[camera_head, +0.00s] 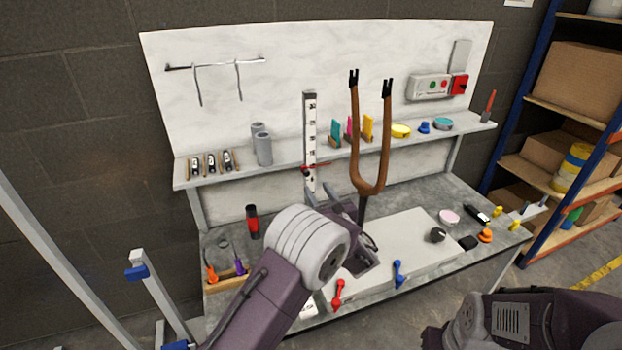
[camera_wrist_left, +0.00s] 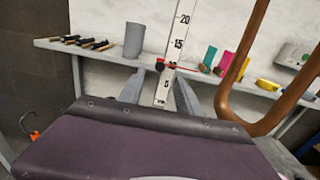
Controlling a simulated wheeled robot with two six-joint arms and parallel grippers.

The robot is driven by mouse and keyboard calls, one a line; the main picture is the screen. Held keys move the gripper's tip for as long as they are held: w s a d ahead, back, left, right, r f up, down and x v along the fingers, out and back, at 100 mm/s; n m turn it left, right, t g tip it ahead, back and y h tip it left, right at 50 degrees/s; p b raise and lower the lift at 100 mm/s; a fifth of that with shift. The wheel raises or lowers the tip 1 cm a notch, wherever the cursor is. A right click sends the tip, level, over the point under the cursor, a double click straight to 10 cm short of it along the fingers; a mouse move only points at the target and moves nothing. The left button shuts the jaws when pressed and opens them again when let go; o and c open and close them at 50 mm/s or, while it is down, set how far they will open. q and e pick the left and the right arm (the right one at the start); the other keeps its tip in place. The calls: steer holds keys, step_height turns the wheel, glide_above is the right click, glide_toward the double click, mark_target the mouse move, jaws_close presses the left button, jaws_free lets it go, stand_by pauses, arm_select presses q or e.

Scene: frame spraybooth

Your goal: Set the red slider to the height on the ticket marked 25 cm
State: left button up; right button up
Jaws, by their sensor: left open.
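The red slider (camera_head: 307,171) sits low on the upright white ruler (camera_head: 309,130) with black numbers, at the shelf's front edge. In the left wrist view the slider (camera_wrist_left: 161,65) is between the marks 5 and 15, roughly at 10. My left gripper (camera_head: 322,196) is open and empty, below the slider. In the left wrist view its grey fingers (camera_wrist_left: 158,90) stand on either side of the ruler's lower part, apart from the slider. A small white paper (camera_head: 308,309) lies by my forearm, partly hidden; I cannot read it or tell if it is the ticket. My right gripper is out of view.
A brown fork-shaped frame (camera_head: 371,182) stands right of the ruler, close to my left wrist. Grey cylinders (camera_head: 263,149) and coloured cards (camera_head: 368,128) stand on the shelf. Red (camera_head: 338,293) and blue (camera_head: 398,273) levers are on the bench front.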

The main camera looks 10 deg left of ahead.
mark_target(308, 174)
arm_select(q)
steer(key=x, duration=0.7)
steer(key=shift+w+a, duration=0.15)
steer(key=shift+w+f, duration=0.15)
steer(key=shift+w, duration=0.1)
jaws_close()
stand_by(0.8)
